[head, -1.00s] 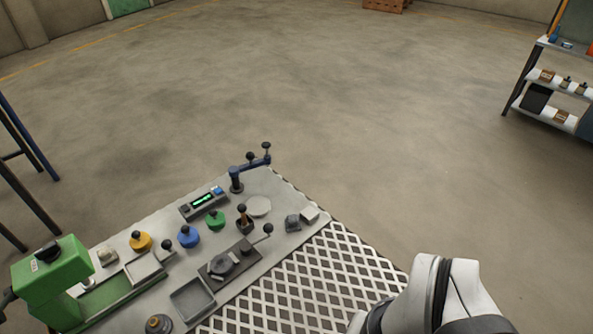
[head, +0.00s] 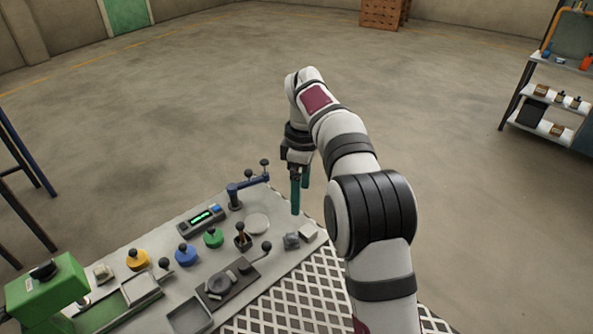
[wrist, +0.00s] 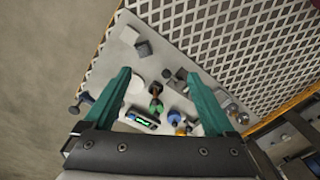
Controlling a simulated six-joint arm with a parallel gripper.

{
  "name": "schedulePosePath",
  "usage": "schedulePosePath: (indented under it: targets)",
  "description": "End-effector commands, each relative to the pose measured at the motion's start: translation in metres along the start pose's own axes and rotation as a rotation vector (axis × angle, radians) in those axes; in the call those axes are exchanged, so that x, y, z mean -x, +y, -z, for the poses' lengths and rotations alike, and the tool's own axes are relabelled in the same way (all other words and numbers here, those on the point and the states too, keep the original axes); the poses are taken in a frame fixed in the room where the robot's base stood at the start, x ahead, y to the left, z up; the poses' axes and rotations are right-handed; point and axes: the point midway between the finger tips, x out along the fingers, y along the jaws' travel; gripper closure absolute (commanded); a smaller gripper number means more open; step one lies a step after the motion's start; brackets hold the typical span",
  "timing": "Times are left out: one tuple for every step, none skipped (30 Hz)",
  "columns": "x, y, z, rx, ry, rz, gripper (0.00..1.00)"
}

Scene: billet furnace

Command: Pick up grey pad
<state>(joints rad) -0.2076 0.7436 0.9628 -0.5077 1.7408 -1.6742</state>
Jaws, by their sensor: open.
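A small dark grey block (head: 291,240), which looks like the grey pad, lies near the right end of the grey bench panel. A paler block (head: 308,232) sits right beside it. In the wrist view the grey pad (wrist: 143,49) shows ahead of the fingers, with the pale block (wrist: 130,35) beyond it. My gripper (head: 300,200) has two teal fingers, pointing down above the bench's far right edge. In the wrist view my gripper (wrist: 157,75) is spread open with nothing between its fingers. It is above and apart from the pad.
Coloured knobs, a display box (head: 202,220) and a green press (head: 45,290) are further left. White lattice (head: 285,300) lies in front.

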Motion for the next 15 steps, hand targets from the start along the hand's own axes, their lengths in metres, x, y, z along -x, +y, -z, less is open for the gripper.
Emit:
schedulePosePath:
  targets:
    - [-0.019,0.015,0.014,0.118,-0.008,-0.002,0.1]
    - [-0.028,0.022,0.021,0.191,-0.013,-0.005,0.1]
    - [-0.039,0.029,0.028,0.27,-0.017,-0.009,0.1]
    - [-0.045,0.032,0.032,0.317,-0.019,-0.011,0.1]
    - [-0.05,0.035,0.035,0.354,-0.022,-0.013,0.1]
    - [-0.055,0.037,0.038,0.389,-0.025,-0.015,0.1]
    - [-0.059,0.038,0.039,0.407,-0.026,-0.015,0.1]
    - [-0.063,0.039,0.04,0.416,-0.027,-0.014,0.1]
    - [-0.072,0.039,0.04,0.423,-0.027,-0.013,0.1]
    - [-0.079,0.039,0.039,0.423,-0.027,-0.012,0.1]
    - [-0.088,0.038,0.039,0.422,-0.026,-0.011,0.1]
    - [-0.1,0.039,0.038,0.421,-0.028,-0.012,0.1]
    - [-0.11,0.039,0.038,0.421,-0.026,-0.011,0.1]
    - [-0.119,0.039,0.038,0.42,-0.027,-0.011,0.1]
    - [-0.129,0.04,0.038,0.42,-0.026,-0.012,0.1]
